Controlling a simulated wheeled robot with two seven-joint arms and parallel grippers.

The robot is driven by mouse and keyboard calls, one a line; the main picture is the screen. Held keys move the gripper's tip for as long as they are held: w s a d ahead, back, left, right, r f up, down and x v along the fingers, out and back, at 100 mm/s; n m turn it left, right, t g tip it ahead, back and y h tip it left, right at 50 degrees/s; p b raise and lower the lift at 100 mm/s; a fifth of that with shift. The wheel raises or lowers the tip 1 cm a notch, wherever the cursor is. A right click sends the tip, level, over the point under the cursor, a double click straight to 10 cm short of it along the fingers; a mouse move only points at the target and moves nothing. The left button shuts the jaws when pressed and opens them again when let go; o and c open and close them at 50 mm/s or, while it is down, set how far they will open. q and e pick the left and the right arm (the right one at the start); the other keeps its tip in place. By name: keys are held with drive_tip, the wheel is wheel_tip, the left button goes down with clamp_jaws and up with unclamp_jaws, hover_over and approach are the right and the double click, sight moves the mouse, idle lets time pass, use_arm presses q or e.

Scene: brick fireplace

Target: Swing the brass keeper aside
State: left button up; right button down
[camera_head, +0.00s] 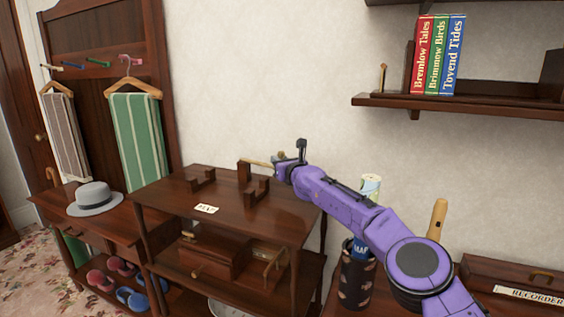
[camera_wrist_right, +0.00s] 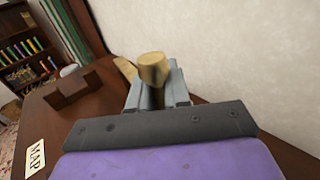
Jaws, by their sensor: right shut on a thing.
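The brass keeper (camera_head: 258,161) is a pale gold bar at the top of a dark wooden post at the back of the table. In the right wrist view its rounded knob (camera_wrist_right: 153,67) sits between the fingers, and more of the bar (camera_wrist_right: 126,69) shows to the left. My right gripper (camera_head: 280,161) reaches in from the right and is shut on the keeper; in the wrist view its grey fingers (camera_wrist_right: 156,88) close around the knob's stem. Part of the keeper is hidden by the fingers. My left gripper is not in view.
A patterned bin (camera_head: 357,280) holding a rolled map stands under my right arm. A bookshelf (camera_head: 470,105) hangs above right. The tabletop's front is clear.

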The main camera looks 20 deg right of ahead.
drive_tip(key=shift+a+r, duration=0.2)
drive_tip(key=shift+a, duration=0.15)
drive_tip(key=c, duration=1.2)
unclamp_jaws()
drive_tip(key=shift+a, duration=0.1)
drive_tip(key=shift+o, duration=0.2)
drive_tip(key=shift+w+a+f, duration=0.1)
drive_tip(key=shift+w+a, duration=0.05)
drive_tip(key=shift+w, duration=0.05)
drive_tip(key=shift+d, duration=0.35)
drive_tip(key=shift+s, duration=0.15)
